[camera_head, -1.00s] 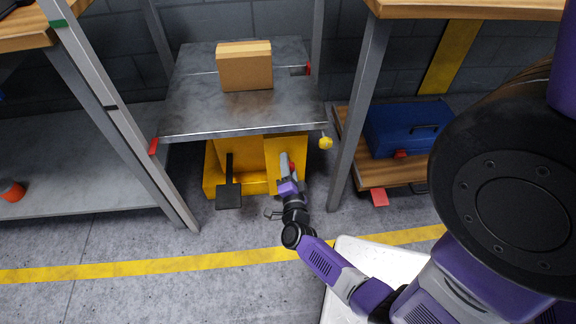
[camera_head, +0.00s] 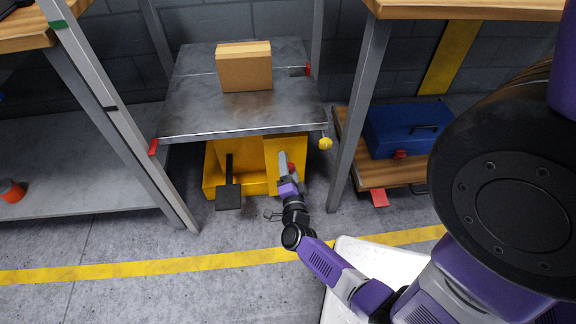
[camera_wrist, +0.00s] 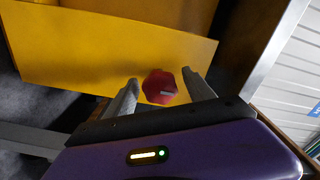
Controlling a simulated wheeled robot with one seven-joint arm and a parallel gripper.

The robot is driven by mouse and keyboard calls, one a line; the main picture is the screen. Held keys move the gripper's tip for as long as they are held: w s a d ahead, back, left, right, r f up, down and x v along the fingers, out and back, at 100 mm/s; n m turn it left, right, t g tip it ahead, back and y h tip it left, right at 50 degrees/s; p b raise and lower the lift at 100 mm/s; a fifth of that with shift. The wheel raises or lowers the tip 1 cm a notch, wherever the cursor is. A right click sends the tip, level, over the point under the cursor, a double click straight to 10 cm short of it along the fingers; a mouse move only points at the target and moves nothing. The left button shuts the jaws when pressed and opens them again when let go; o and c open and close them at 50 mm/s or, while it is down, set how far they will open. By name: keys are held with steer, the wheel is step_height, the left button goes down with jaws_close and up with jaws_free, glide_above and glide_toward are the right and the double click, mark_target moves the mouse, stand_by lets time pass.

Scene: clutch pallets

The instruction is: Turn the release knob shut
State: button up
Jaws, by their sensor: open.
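The release knob (camera_wrist: 160,86) is red and many-sided, with a light mark on its face. In the wrist view it stands in front of the yellow base, between the two open fingers of my gripper (camera_wrist: 160,93), with a gap visible on each side. In the head view the knob (camera_head: 292,168) shows just right of my gripper (camera_head: 284,166), low on the right part of the yellow base (camera_head: 230,186). My fingers hide part of it there. I cannot tell from the mark whether the knob is open or shut.
A grey metal platform (camera_head: 190,118) with a cardboard box (camera_head: 244,70) is above the base. A black pedal (camera_head: 228,197) sticks out to the left. A grey rack post (camera_head: 354,125) stands close to the right.

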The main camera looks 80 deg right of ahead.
steer(key=p+v, duration=0.2)
steer(key=v, duration=0.5)
steer(key=shift+a, duration=0.35)
steer(key=shift+s, duration=0.1)
steer(key=w+a+r+n+t+y, duration=0.4)
steer(key=a+r+n+t+y, duration=0.3)
steer(key=a+r+n, duration=0.6)
steer(key=s+a+r+n+t+y, duration=0.1)
steer(key=s+a+r+n+y, duration=0.45)
steer(key=a+n, duration=0.2)
steer(key=s+a+r+n+y, duration=0.4)
steer(key=s+a+r+n, duration=0.25)
steer(key=a, duration=0.25)
step_height(320, 180, up, 29)
steer(key=p, duration=2.9)
steer(key=shift+s+d, duration=0.2)
steer(key=shift+d, duration=0.1)
